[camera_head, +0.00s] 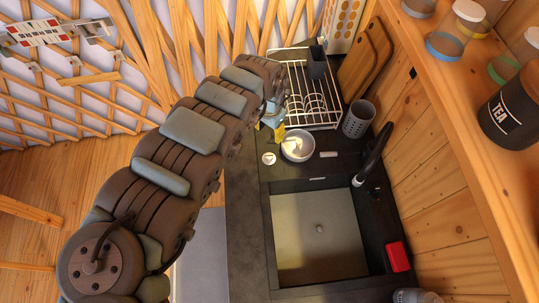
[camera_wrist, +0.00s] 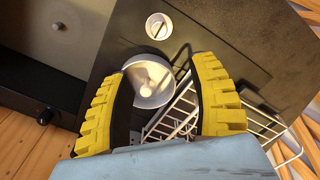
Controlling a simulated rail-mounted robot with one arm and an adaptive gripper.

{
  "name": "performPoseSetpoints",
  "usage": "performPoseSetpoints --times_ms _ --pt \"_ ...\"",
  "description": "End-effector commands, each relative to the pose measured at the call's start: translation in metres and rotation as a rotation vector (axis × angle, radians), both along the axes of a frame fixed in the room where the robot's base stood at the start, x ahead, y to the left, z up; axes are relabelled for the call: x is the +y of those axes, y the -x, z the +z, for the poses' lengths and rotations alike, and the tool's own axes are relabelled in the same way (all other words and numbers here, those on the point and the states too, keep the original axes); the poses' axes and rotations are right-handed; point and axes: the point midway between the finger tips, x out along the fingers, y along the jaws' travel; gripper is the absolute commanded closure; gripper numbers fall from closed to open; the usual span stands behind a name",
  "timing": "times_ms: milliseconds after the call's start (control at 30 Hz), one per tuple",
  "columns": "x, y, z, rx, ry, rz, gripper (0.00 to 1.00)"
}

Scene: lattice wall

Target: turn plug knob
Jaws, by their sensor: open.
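A small round white knob (camera_head: 269,158) sits on the dark counter, left of a white bowl (camera_head: 297,146). I take it for the plug knob. In the wrist view the knob (camera_wrist: 158,27) shows beyond my fingertips, with a slot-like mark on its face. My gripper (camera_head: 270,131) has yellow fingers and is over the counter by the bowl and dish rack. In the wrist view its two fingers (camera_wrist: 160,70) are spread apart with nothing held, and the bowl (camera_wrist: 148,92) shows between them. The knob is apart from both fingers.
The sink (camera_head: 283,230) with a black tap (camera_head: 374,152) lies nearer. A wire dish rack (camera_head: 313,103) and a grey perforated cup (camera_head: 358,118) stand behind. A red item (camera_head: 397,257) is at the sink's right. A wooden shelf with jars overhangs the right.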

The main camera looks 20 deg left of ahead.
Motion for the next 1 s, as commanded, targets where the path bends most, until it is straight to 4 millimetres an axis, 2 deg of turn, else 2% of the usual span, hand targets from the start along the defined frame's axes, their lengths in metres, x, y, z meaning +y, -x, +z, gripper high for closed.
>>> performPoseSetpoints --times_ms 167,500,1000 --pt "-0.001 0.002 -0.016 0.007 0.002 0.001 0.4" --pt "-0.002 0.002 -0.061 0.005 0.005 0.001 0.4" --pt "-0.001 0.0 -0.111 0.0 0.002 0.001 0.4"
